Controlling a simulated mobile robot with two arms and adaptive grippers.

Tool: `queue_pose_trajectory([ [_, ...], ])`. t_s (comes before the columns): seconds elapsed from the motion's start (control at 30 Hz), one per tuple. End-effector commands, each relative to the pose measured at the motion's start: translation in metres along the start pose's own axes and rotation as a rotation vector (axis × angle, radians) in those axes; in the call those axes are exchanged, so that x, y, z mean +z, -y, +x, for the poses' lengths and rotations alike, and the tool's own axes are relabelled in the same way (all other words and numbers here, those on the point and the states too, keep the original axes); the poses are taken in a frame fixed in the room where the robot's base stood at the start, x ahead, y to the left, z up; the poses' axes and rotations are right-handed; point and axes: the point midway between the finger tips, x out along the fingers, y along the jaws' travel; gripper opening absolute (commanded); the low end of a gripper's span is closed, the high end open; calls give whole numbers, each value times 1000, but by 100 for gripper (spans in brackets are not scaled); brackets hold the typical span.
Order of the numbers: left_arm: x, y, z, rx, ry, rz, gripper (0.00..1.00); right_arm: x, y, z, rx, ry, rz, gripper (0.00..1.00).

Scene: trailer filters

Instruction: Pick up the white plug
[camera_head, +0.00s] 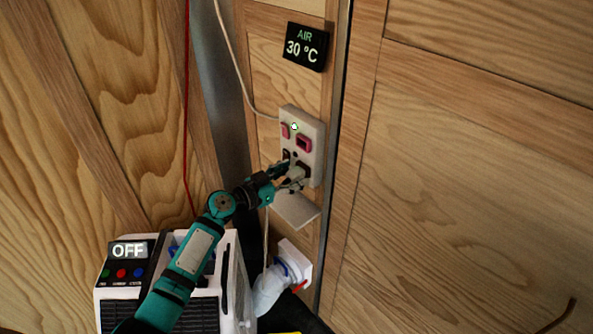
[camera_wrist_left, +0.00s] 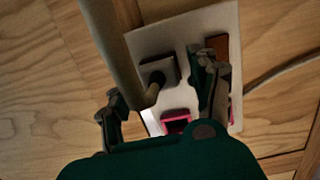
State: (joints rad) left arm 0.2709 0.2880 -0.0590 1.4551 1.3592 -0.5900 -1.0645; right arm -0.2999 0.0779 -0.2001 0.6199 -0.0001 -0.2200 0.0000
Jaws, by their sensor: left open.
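The outlet panel (camera_head: 313,135) is a white plate on the wooden wall, with red switches and a green light. A pale plug (camera_head: 297,173) sits at its lower socket, partly hidden by my gripper. My left gripper (camera_head: 288,178) is open at the lower part of the panel, around or just in front of the plug. In the left wrist view, a thick pale plug or cord (camera_wrist_left: 118,58) runs from the top left and bends toward a dark socket (camera_wrist_left: 157,72). It lies between the spread fingers of my left gripper (camera_wrist_left: 160,104). I cannot tell whether they touch it. My right gripper is out of view.
A white box-like machine (camera_head: 235,270) with an "OFF" display (camera_head: 130,250) stands below my arm. A white ledge (camera_head: 296,209) is under the panel. A clear hose (camera_head: 268,288) meets a wall fitting. A pale cable (camera_head: 236,65) runs down to the panel. A temperature display (camera_head: 306,47) hangs above.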

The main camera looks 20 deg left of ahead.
Motion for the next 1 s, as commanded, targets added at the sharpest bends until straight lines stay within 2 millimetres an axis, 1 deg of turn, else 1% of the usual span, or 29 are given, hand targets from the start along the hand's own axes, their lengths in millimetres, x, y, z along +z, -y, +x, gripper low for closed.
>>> queue_pose_trajectory([
  [0.23, 1, 0, 2, 0, 0, 1, 62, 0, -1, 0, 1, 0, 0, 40],
  [0.27, 1, 0, 2, 0, 0, 1, 59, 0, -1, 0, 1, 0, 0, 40],
  [0.7, 1, 0, 2, 0, 0, 0, 1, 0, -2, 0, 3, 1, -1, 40],
  [0.73, 1, 0, 2, 0, 0, 0, 0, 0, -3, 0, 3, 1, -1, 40],
  [1.0, 0, 0, 1, 0, 0, 1, 0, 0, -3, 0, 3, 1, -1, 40],
])
